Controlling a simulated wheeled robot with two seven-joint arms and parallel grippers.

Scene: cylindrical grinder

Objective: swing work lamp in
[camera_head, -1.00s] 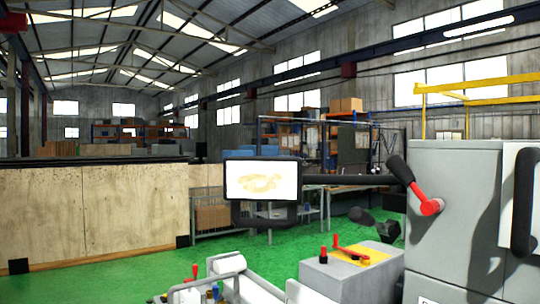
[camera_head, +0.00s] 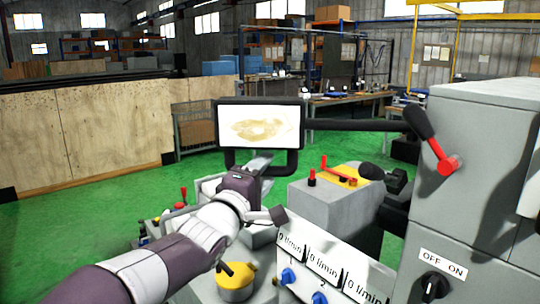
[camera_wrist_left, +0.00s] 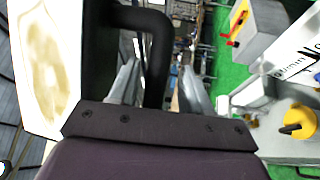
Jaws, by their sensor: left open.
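A black-framed panel with a bright white face and a tan pattern (camera_head: 258,127), apparently the work lamp, hangs on a black horizontal arm (camera_head: 355,125) from the right. A black U-shaped handle (camera_head: 291,163) sits under it. My left gripper (camera_head: 258,163) is just below the panel, by the handle. In the left wrist view, the open gripper (camera_wrist_left: 160,72) has a finger on each side of the black handle bar (camera_wrist_left: 159,45), and the panel face (camera_wrist_left: 45,60) is at the left. I cannot tell whether the fingers touch the bar. My right gripper is not in view.
A grey machine cabinet (camera_head: 470,180) with a red-based black lever (camera_head: 432,140) stands at the right. A black lamp-like part (camera_head: 385,176) sits beside it. A flow-meter panel (camera_head: 330,270) and yellow-topped knob (camera_head: 235,282) are below. Green floor (camera_head: 90,225) is clear at left.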

